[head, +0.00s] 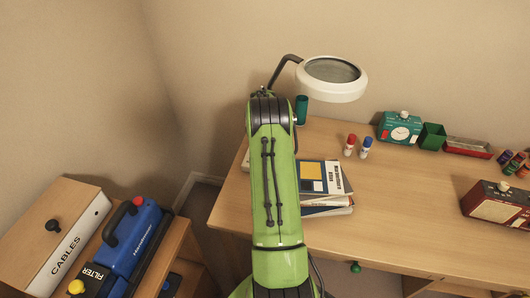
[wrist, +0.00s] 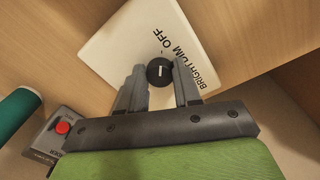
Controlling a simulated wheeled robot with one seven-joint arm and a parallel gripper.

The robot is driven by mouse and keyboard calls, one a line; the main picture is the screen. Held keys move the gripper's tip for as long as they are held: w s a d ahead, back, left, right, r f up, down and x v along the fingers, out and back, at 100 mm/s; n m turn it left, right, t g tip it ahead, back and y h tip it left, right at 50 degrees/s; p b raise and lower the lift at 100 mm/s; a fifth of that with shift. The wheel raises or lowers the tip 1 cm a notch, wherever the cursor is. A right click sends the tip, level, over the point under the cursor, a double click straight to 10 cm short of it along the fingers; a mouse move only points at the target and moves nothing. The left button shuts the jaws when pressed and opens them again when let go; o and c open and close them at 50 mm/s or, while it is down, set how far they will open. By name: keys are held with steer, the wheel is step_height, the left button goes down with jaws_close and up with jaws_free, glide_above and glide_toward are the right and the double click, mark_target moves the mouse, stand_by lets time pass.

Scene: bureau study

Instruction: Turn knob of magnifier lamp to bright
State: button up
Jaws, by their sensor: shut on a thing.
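The magnifier lamp (head: 333,79) has a white ring head on a dark bent arm at the back of the desk; my arm hides its base in the head view. In the wrist view its white base plate (wrist: 115,40) carries a round black knob (wrist: 159,72) with a short white pointer mark. OFF, DIM and BRIGHT are printed around the knob; I cannot tell surely which label the mark faces. My gripper (wrist: 158,80) is shut on the knob, one grey finger on each side. In the head view my gripper is hidden behind my arm.
A teal cylinder (wrist: 18,115) and a grey box with a red button (wrist: 60,130) are close to my gripper. Books (head: 325,180), two small bottles (head: 350,145) and a teal clock (head: 400,127) are on the desk. The desk's front middle is clear.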

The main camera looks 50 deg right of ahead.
steer(key=shift+m, duration=0.4)
steer(key=m, duration=0.4)
steer(key=shift+m, duration=0.3)
steer(key=m, duration=0.4)
steer(key=shift+w+p, duration=0.1)
steer(key=shift+p, duration=0.2)
steer(key=m, duration=0.5)
steer(key=shift+w+m, duration=0.1)
steer(key=shift+m, duration=0.3)
steer(key=m, duration=0.4)
steer(key=shift+m, duration=0.4)
steer(key=shift+r, duration=0.1)
steer(key=o, duration=1.1)
steer(key=shift+c, duration=0.2)
